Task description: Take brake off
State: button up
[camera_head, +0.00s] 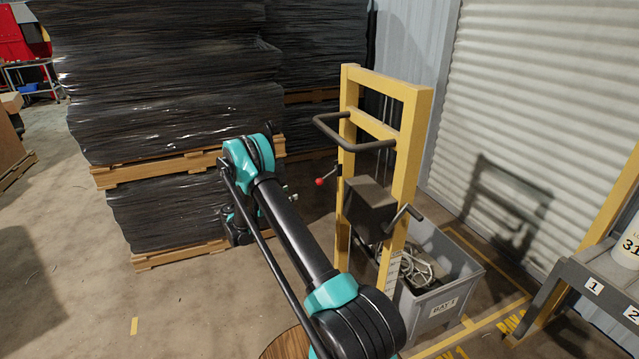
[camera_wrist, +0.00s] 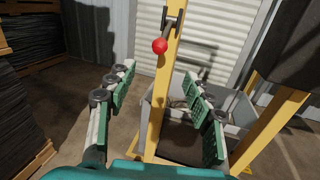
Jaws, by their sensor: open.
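The lever with a red ball knob (camera_head: 320,182) sticks out to the left from the yellow lift frame (camera_head: 417,120); I take it to be the brake. In the wrist view the red knob (camera_wrist: 160,46) shows at the top middle, in front of the yellow post (camera_wrist: 167,95). My gripper (camera_wrist: 158,73) is open and empty, its green-padded fingers spread wide. The knob appears beyond the fingertips, between them in the picture and a little above them, with no visible contact. In the head view my wrist hides most of the gripper, left of the knob.
A dark box with a crank handle (camera_head: 405,212) is on the frame, below a grey push bar (camera_head: 352,140). A grey crate (camera_head: 455,285) holding cables stands behind the frame. Black wrapped pallet stacks (camera_head: 170,90) stand left. A numbered rack (camera_head: 590,280) is at right. Floor at left is clear.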

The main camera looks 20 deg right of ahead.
aim_at(319, 181)
jog(key=x, duration=1.7)
jog(key=shift+c, duration=0.3)
grip_shut()
